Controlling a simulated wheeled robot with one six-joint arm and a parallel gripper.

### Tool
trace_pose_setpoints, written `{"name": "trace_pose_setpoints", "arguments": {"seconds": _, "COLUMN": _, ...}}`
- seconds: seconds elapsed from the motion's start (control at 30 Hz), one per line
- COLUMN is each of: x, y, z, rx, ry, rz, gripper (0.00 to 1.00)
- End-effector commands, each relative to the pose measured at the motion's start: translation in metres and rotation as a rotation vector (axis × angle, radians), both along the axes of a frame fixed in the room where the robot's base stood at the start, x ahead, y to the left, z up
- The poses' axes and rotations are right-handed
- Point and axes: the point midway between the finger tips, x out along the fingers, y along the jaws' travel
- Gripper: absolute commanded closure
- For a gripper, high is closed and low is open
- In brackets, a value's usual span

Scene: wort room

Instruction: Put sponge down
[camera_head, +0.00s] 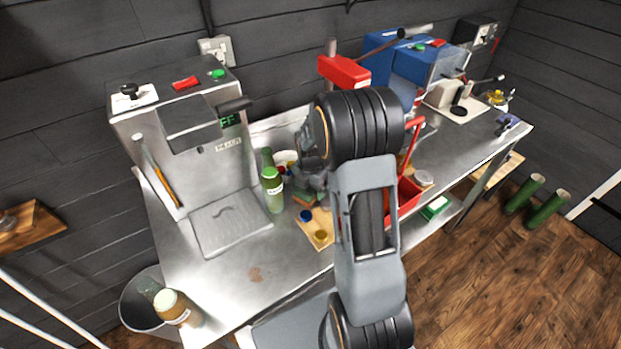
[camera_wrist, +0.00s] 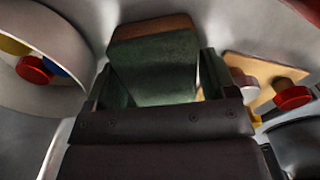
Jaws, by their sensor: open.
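A sponge (camera_wrist: 155,65), dark green with a brown layer, shows at the middle of the wrist view. My gripper (camera_wrist: 156,88) is open around it, with one finger on each side. I cannot tell whether either finger touches the sponge. In the head view, my gripper (camera_head: 312,182) is low over the steel table (camera_head: 255,272), partly hidden behind my arm. A small brown and green piece beneath it, likely the sponge (camera_head: 303,201), is only partly visible there.
A pale bowl (camera_wrist: 75,40) with coloured caps is left of the sponge; a wooden board (camera_wrist: 262,85) with a red knob (camera_wrist: 292,97) is right. A green bottle (camera_head: 272,190) stands near my gripper.

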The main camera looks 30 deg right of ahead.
Motion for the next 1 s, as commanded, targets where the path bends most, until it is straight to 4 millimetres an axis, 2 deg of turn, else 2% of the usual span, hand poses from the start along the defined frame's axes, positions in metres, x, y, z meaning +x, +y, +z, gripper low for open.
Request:
{"name": "trace_pose_setpoints", "arguments": {"seconds": 0.5, "x": 0.001, "y": 0.000, "z": 0.090, "rx": -0.001, "ry": -0.005, "rz": 0.000, "gripper": 0.22}}
{"name": "trace_pose_setpoints", "arguments": {"seconds": 0.77, "x": -0.001, "y": 0.001, "z": 0.117, "rx": -0.002, "ry": -0.005, "rz": -0.014, "gripper": 0.22}}
{"name": "trace_pose_setpoints", "arguments": {"seconds": 0.87, "x": -0.007, "y": 0.007, "z": 0.128, "rx": -0.004, "ry": -0.022, "rz": -0.099, "gripper": 0.22}}
{"name": "trace_pose_setpoints", "arguments": {"seconds": 1.0, "x": -0.029, "y": 0.026, "z": 0.148, "rx": 0.000, "ry": -0.079, "rz": -0.386, "gripper": 0.22}}
